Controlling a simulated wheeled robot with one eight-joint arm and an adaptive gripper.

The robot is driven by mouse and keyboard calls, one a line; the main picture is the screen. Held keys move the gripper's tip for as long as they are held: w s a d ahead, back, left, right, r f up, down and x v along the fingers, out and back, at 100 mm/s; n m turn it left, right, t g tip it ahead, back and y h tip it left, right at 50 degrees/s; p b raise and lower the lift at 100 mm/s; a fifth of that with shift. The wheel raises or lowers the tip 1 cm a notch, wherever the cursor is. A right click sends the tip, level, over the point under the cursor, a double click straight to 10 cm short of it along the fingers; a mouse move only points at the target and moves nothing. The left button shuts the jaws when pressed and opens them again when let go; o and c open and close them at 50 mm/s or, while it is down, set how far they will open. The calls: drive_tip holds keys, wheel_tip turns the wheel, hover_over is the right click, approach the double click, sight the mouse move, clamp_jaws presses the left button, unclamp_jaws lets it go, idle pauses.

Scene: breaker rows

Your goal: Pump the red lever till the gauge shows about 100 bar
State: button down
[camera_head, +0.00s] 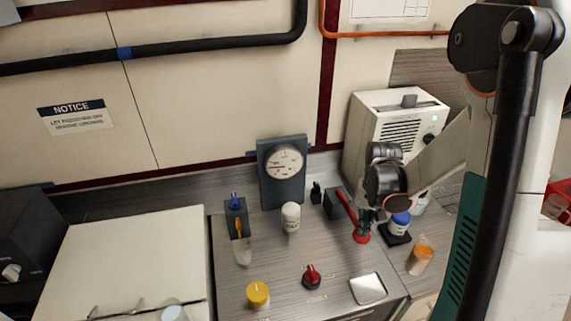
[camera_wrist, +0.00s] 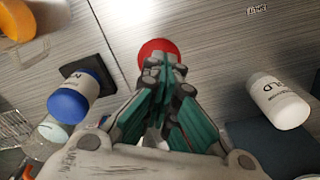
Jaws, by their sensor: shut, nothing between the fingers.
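The red lever (camera_head: 349,212) runs from a dark block (camera_head: 334,203) down toward the front of the grey bench. Its round red end shows in the wrist view (camera_wrist: 157,48), just beyond my fingertips. My gripper (camera_head: 366,221) is at the lever's lower end, shut with nothing between its fingers. In the wrist view its teal fingers (camera_wrist: 170,65) are together and overlap the red end in the picture; I cannot tell whether they touch it. The round white gauge (camera_head: 284,160) stands on a dark plate at the back. Its dark needle points roughly left; its numbers are too small to read.
A blue-capped bottle (camera_head: 400,225) and an orange-filled cup (camera_head: 420,256) stand right of my gripper. A white bottle (camera_head: 290,217) stands left of the lever.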

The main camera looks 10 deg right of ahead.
drive_tip(key=shift+r+p, duration=1.8)
drive_tip(key=shift+r, duration=1.3)
drive_tip(key=shift+f, duration=0.1)
drive_tip(key=shift+f+b, duration=3.75)
drive_tip(key=shift+f, duration=0.4)
drive_tip(key=shift+r, duration=0.15)
drive_tip(key=shift+r+p, duration=2.85)
drive_tip(key=shift+r, duration=1.25)
drive_tip(key=shift+f, duration=0.15)
